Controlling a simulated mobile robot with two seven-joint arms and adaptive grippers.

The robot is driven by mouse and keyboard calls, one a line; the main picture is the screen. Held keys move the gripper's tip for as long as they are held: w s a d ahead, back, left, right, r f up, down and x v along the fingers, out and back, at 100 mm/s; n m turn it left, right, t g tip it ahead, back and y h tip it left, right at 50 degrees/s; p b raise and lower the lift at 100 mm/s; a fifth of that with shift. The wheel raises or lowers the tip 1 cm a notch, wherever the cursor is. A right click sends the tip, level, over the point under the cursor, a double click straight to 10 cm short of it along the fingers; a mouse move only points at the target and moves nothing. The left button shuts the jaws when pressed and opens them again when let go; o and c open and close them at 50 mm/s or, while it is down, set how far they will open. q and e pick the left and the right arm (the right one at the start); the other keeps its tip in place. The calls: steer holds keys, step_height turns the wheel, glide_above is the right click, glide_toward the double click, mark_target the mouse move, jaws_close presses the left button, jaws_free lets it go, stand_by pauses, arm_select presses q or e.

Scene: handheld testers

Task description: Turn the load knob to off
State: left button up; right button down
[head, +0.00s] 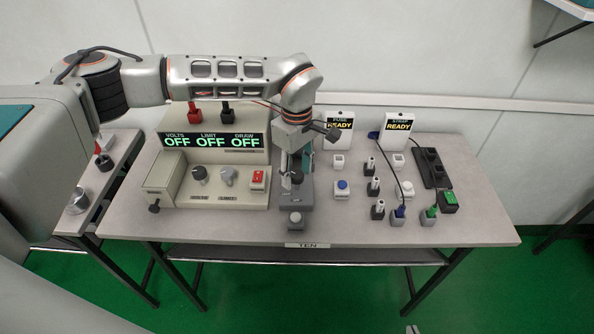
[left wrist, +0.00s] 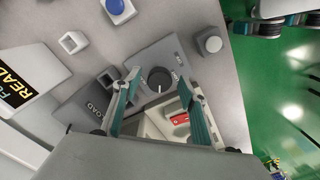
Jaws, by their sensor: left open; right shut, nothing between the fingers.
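The load tester is a grey box (head: 295,199) in the middle of the bench, marked LOAD in the left wrist view. Its round dark load knob (left wrist: 159,79) has a white pointer line that runs toward the bottom of that view. The small lettering around it is not readable. My left gripper (head: 296,170) comes down over the box. Its teal fingers are open, one on each side of the knob, with gaps visible in the left wrist view. My right gripper (head: 412,329) shows only its tips at the bottom edge, shut and empty, off the bench front.
The beige supply (head: 208,172) with two knobs and displays reading OFF stands left of the box. A grey button block (head: 295,220) is in front. Several switches, plugs and two READY signs (head: 339,128) (head: 398,127) fill the right side.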

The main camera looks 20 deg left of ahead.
arm_select(q)
steer(key=c, duration=1.1)
